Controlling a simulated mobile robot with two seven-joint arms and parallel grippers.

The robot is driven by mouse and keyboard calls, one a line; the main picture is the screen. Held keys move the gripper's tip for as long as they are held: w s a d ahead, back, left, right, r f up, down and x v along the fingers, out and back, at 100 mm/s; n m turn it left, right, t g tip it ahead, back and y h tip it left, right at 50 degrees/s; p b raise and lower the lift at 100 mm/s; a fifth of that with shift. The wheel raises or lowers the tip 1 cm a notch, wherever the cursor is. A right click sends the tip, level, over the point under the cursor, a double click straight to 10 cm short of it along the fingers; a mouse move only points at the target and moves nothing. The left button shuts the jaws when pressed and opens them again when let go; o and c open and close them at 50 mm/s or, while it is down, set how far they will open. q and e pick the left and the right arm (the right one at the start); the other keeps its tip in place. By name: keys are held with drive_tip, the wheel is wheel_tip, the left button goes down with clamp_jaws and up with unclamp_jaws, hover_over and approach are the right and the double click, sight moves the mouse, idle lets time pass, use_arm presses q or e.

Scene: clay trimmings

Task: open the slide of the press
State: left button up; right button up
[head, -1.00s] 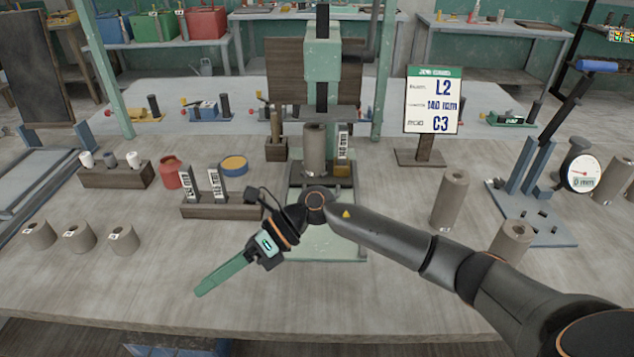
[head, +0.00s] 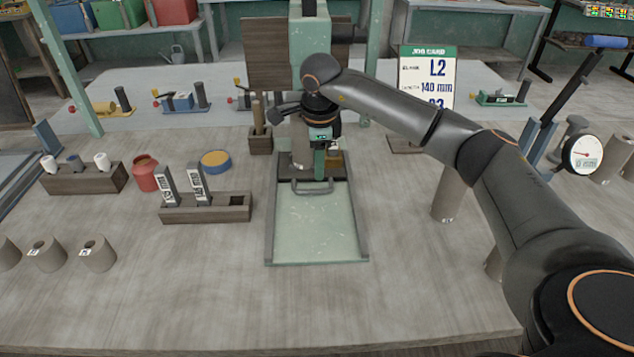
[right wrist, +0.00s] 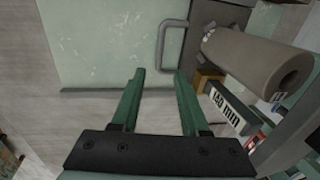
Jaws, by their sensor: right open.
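The press (head: 309,60) is a pale green column at the back of the bench. Its pale green bed (head: 315,225) runs forward between two low rails. The dark slide (right wrist: 197,20) sits at the back of the bed, with a grey bar handle (head: 312,188) on its front edge; the handle also shows in the right wrist view (right wrist: 162,42). A grey clay cylinder (right wrist: 255,62) is at the slide, partly hidden by my arm in the head view. My right gripper (head: 319,176) points down by the handle, open and empty. In the right wrist view its fingertips (right wrist: 159,74) are apart from the handle. My left gripper is out of view.
A wooden rack (head: 205,212) with two labelled blocks stands left of the bed. Clay cylinders (head: 448,198) and a dial gauge (head: 583,154) stand to the right. A job card (head: 425,75) is behind my right arm.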

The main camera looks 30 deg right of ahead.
sight(318, 189)
drive_tip(key=f, duration=0.5)
drive_tip(key=w+f, duration=0.1)
drive_tip(key=f, duration=0.1)
drive_tip(key=shift+w+d+f, duration=0.1)
drive_tip(key=shift+d+f, duration=0.2)
drive_tip(key=shift+c, duration=0.3)
clamp_jaws()
idle(0.7)
